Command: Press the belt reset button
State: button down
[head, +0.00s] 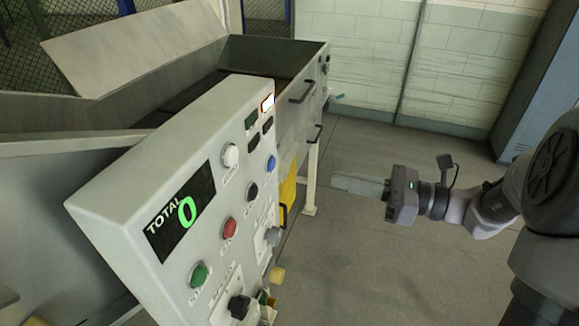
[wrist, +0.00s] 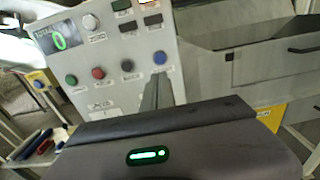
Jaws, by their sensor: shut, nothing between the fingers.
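The grey control panel (head: 150,170) carries several round buttons: white (head: 230,154), black (head: 252,192), blue (head: 271,163), red (head: 229,229) and green (head: 199,275). Their small labels are too blurred for me to tell which is the belt reset. In the wrist view the green (wrist: 71,80), red (wrist: 98,73), black (wrist: 127,66) and blue (wrist: 159,57) buttons form a row, with white (wrist: 90,21) above. My gripper (head: 386,189) is shut and empty, right of the panel and apart from it. Its fingers (wrist: 152,95) point toward the panel's lower part, below the blue button.
The display (head: 181,212) reads TOTAL 0. A blue cabinet (head: 530,95) stands at right. Open floor (head: 350,265) lies between panel and arm.

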aim_at(274, 164)
jog(key=b+x, duration=0.1)
jog(key=x, duration=0.9)
jog(key=shift+w+a+f, duration=0.1)
jog(key=shift+a, duration=0.15)
jog(key=shift+w+a, duration=0.25)
jog(key=shift+a, duration=0.35)
